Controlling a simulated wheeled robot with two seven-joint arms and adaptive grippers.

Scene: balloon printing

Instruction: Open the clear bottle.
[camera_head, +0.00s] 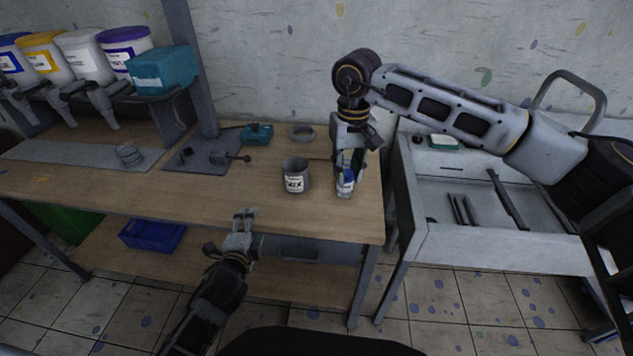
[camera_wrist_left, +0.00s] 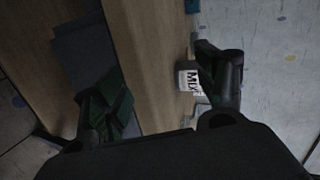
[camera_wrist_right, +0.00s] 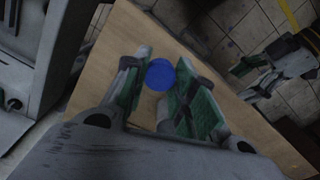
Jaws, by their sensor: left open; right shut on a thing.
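The clear bottle (camera_head: 345,184), with a blue and white label, stands upright near the right end of the workbench. My right gripper (camera_head: 350,162) reaches down over it from above and is shut on it. In the right wrist view the bottle's round blue cap (camera_wrist_right: 160,75) shows between the two green-padded fingers (camera_wrist_right: 158,85). The bottle's body is mostly hidden there below the cap. My left gripper (camera_head: 243,222) is open and empty at the bench's front edge, to the left of the bottle and apart from it.
A grey cup marked MIX (camera_head: 295,177) stands just left of the bottle; it also shows in the left wrist view (camera_wrist_left: 187,82). A teal device (camera_head: 256,134) and a grey ring (camera_head: 301,132) lie behind. A white cabinet (camera_head: 470,240) stands right of the workbench (camera_head: 225,190).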

